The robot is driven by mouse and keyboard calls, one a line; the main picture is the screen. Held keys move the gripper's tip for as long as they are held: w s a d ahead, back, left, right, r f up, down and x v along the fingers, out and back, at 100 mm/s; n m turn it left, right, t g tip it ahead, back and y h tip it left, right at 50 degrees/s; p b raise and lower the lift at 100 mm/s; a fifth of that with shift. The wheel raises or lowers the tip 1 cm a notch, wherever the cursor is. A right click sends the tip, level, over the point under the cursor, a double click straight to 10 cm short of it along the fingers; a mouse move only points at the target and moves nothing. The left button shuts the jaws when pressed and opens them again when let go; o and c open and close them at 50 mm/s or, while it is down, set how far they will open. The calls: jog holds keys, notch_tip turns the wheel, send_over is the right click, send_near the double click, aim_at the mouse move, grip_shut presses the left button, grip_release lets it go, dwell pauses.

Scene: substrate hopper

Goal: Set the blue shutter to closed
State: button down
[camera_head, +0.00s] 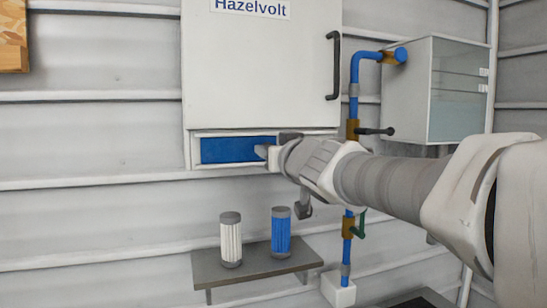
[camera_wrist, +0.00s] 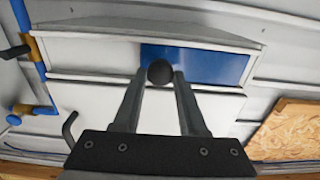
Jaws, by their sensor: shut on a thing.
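The blue shutter (camera_head: 236,150) sits in a white-framed slot along the bottom of the white Hazelvolt cabinet (camera_head: 255,65). In the upside-down wrist view, the blue shutter (camera_wrist: 215,66) fills the right part of the slot, and the left part (camera_wrist: 90,55) is pale. A dark round knob (camera_wrist: 160,72) is at the shutter's left edge in that view. My gripper (camera_wrist: 160,80) is shut on the knob, one finger on each side. In the head view, my gripper (camera_head: 266,152) reaches the slot from the right and hides the knob and the slot's right part.
A blue pipe (camera_head: 354,75) with valves runs right of the cabinet, behind my arm. A black handle (camera_head: 335,65) is on the cabinet door. A grey shelf (camera_head: 255,271) below holds a white cartridge (camera_head: 230,241) and a blue cartridge (camera_head: 281,232). A glass-fronted box (camera_head: 405,90) hangs at the right.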

jog(key=shift+s+a, duration=0.15)
jog(key=shift+a, duration=0.3)
jog(key=shift+c, duration=2.3)
grip_release()
jog(key=shift+a, duration=0.2)
jog(key=shift+d, duration=0.1)
jog(key=shift+s, duration=0.1)
jog(key=p+v, duration=0.2)
jog(key=v, duration=1.5)
jog(key=shift+p, duration=0.4)
